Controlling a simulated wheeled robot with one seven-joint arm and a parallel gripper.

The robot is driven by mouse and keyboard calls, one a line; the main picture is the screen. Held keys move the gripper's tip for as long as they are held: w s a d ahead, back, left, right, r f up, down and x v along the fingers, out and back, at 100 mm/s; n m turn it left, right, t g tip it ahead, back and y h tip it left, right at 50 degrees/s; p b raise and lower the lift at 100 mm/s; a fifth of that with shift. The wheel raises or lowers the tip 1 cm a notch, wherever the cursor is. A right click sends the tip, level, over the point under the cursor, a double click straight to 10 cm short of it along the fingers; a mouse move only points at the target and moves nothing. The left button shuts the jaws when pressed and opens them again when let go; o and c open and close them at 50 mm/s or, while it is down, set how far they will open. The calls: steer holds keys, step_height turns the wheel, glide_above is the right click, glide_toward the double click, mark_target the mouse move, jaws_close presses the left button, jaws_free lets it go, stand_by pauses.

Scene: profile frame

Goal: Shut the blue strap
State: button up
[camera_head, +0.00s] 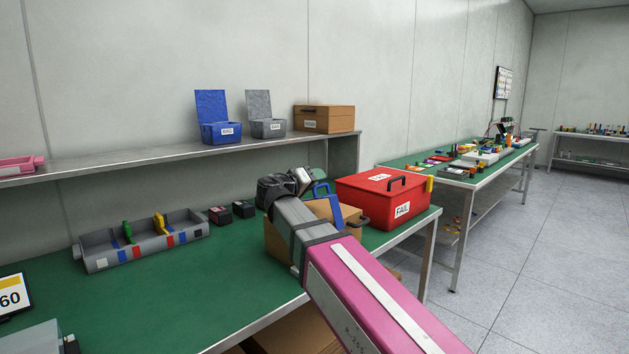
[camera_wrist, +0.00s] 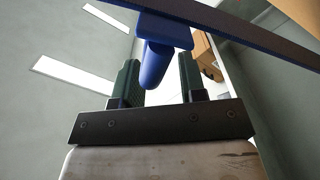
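The blue strap (camera_head: 337,212) stands up from a brown case (camera_head: 323,208) on the green bench, with a blue loop at its upper end. In the wrist view a long blue bar crosses the top, and a rounded blue grip (camera_wrist: 153,66) hangs from it. My gripper (camera_wrist: 159,60) has its two dark green fingers apart, one on each side of this grip, with gaps visible. In the head view my gripper (camera_head: 312,182) is at the strap's upper end, behind and left of the red box. My arm hides much of the case.
A red FAIL box (camera_head: 385,199) stands close on the right. A grey tray (camera_head: 142,242) with green and yellow upright pieces is on the left, with small dark boxes (camera_head: 232,212) between. The shelf (camera_head: 180,153) above holds blue and grey bins with raised lids.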

steer(key=shift+a, duration=0.1)
steer(key=v, duration=1)
steer(key=shift+s+a, duration=0.2)
steer(key=shift+s, duration=0.05)
